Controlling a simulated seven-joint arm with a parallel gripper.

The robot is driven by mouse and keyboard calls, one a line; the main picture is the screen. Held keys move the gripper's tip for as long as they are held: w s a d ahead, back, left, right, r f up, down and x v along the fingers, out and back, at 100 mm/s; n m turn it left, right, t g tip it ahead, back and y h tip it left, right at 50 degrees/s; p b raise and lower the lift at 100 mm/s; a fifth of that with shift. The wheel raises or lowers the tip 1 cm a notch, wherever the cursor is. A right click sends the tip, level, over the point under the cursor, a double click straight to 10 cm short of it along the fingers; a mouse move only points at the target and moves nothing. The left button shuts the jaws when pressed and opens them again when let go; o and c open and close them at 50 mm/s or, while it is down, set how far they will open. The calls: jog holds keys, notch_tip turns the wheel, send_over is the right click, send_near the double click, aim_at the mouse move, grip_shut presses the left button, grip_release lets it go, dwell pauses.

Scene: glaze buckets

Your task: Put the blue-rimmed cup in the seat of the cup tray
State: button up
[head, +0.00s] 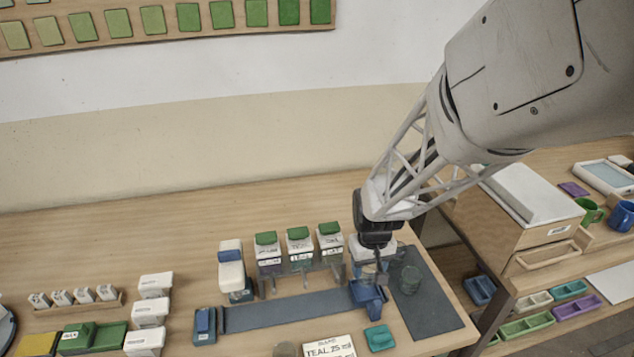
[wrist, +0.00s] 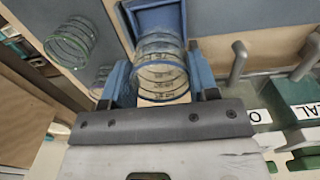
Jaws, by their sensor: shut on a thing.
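My gripper (head: 375,262) points down at the right end of the bench. In the wrist view its two blue fingers (wrist: 158,82) are shut on a clear ringed cup (wrist: 162,68). The blue cup tray (head: 369,298) is just below my gripper in the head view. In the wrist view the tray (wrist: 150,14) shows beyond the held cup and is partly hidden by it. I cannot tell whether the cup touches the seat.
A green-rimmed clear cup (head: 410,280) stands on the dark mat (head: 431,306), right of my gripper. Green-lidded dispensers (head: 298,248) with levers stand to the left, behind the dark blue track (head: 290,311). A teal block (head: 379,337) lies in front of the tray.

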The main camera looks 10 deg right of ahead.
jog(key=shift+f, duration=2.1)
jog(key=shift+f, duration=0.35)
jog(key=o, duration=0.8)
jog(key=shift+r, duration=0.15)
jog(key=shift+r, duration=3.35)
